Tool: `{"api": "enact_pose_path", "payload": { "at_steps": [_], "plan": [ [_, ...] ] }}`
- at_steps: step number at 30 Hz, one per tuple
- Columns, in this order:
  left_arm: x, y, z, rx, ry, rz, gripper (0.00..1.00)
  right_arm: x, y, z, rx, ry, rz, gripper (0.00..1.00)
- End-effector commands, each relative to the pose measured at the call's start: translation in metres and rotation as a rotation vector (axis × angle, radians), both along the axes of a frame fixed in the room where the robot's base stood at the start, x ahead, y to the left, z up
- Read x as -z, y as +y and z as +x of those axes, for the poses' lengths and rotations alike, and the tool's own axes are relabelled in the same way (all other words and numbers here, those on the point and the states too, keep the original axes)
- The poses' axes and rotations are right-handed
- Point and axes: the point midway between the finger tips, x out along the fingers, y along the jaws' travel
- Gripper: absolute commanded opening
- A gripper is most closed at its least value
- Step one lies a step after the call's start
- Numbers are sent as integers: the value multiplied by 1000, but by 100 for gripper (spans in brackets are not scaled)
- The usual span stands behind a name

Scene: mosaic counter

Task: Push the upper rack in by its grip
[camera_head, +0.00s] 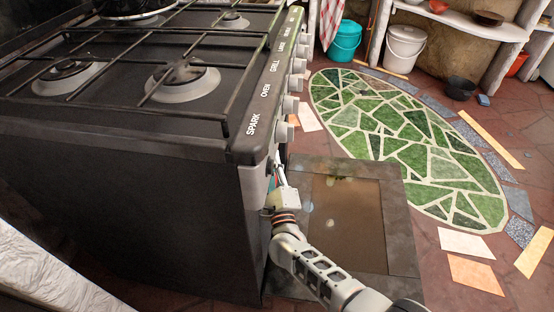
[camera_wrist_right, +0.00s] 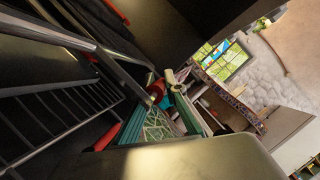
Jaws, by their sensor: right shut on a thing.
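The black stove (camera_head: 130,190) stands at the left in the head view, with its oven door (camera_head: 345,222) folded down. My right gripper (camera_head: 279,178) is at the oven's front opening, below the knobs; the stove's side partly hides it. In the right wrist view, a wire rack (camera_wrist_right: 62,118) and thicker silver bars (camera_wrist_right: 112,68) run in from the left. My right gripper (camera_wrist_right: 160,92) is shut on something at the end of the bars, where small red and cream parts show. I cannot clearly make out the upper rack's grip. My left gripper is out of view.
A green mosaic oval (camera_head: 405,140) lies on the tiled floor beyond the door. A teal bucket (camera_head: 345,40), a white bucket (camera_head: 405,46) and a black pot (camera_head: 461,87) stand at the back. The floor right of the door is largely clear.

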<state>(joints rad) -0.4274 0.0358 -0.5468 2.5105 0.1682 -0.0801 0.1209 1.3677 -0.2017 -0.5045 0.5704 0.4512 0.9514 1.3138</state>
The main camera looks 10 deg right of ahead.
Motion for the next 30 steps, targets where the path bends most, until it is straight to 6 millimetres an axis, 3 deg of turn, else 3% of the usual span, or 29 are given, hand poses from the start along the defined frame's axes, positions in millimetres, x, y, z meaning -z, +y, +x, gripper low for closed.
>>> {"api": "enact_pose_path", "payload": {
  "at_steps": [7, 8, 9, 10, 26, 30],
  "plan": [
    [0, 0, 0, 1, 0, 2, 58, 0, 4, 0, -7, 2, -2, 0],
    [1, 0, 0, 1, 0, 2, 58, 0, 4, 0, -7, 2, -2, 16],
    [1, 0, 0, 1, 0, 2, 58, 0, 5, 0, -7, 2, -2, 27],
    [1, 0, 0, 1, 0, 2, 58, 0, 4, 0, -7, 2, -2, 28],
    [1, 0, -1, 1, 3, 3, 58, -1, 1, 0, -4, 0, 0, 28],
    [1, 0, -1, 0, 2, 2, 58, 0, -9, 1, -1, -1, -1, 28]
  ]
}}
